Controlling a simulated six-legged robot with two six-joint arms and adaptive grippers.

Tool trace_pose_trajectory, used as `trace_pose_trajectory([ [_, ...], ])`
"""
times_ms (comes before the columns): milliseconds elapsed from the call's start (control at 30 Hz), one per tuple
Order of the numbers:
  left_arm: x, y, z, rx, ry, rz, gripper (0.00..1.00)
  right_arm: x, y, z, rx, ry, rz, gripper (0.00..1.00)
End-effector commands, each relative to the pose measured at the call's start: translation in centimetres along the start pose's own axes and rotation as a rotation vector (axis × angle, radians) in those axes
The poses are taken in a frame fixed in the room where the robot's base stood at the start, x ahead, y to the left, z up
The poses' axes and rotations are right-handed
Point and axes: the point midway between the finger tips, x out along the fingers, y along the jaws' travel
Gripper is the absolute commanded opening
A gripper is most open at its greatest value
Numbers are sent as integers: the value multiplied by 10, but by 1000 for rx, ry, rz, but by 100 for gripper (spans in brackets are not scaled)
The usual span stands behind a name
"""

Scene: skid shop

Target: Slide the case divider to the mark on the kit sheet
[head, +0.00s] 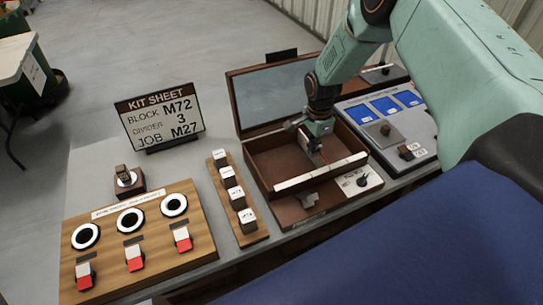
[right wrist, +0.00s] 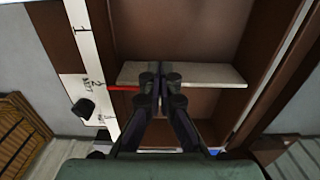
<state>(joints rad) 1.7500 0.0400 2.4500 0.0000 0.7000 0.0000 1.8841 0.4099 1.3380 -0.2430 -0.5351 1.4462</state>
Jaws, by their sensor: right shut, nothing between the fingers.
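The kit sheet (head: 160,117) stands upright and reads block M72, divider 3, job M27. The open brown case (head: 270,165) has a white scale strip (head: 320,173) along its near wall. My right gripper (head: 321,150) reaches into the case, shut and empty. Its fingertips (right wrist: 160,72) overlap the divider in the wrist view; I cannot tell whether they touch it. My left gripper is not in view.
A wooden panel (head: 205,235) with rings and red-white switches lies left. A narrow rack (head: 256,236) of several white-topped blocks stands beside the case. A dial plate (head: 372,184) sits at its front right. A grey panel (head: 418,125) with blue windows stands right.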

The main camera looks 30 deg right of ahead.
Motion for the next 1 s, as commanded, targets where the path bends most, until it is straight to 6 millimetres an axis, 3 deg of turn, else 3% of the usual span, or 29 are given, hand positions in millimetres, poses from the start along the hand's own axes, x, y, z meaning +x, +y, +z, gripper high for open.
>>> trace_pose_trajectory([
  [700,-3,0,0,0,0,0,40,0,0,-31,2,0,0,0],
  [1000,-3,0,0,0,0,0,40,0,0,-32,0,0,0,0],
])
